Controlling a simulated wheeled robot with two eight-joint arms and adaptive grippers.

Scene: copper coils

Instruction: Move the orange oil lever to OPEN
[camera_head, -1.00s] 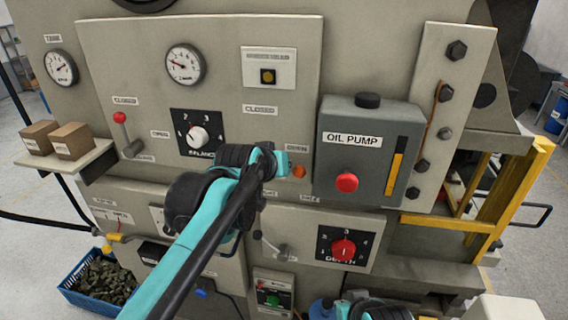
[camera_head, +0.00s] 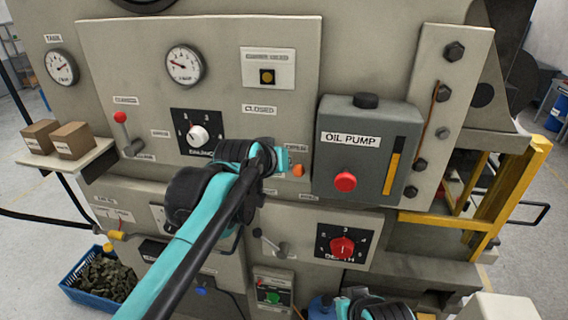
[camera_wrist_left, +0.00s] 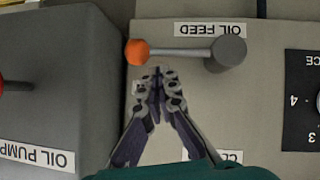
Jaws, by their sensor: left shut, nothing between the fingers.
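The oil lever's orange knob (camera_wrist_left: 137,52) is on a grey arm that runs level to its round grey pivot (camera_wrist_left: 228,50) in the left wrist view, which is upside down. In the head view the knob (camera_head: 299,170) sits just below the OPEN label (camera_head: 296,147), while the CLOSED label (camera_head: 260,109) is higher up. My left gripper (camera_wrist_left: 160,72) is shut and empty, its fingertips close beside the lever near the knob. Whether they touch it I cannot tell. In the head view my left wrist hides the pivot and most of the lever.
The grey oil pump box (camera_head: 368,150) with a red button stands out from the panel just right of the knob. A numbered dial (camera_head: 198,134) and a red-tipped lever (camera_head: 125,130) are to the left. Another lever (camera_head: 275,245) and a red dial (camera_head: 342,247) are below.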

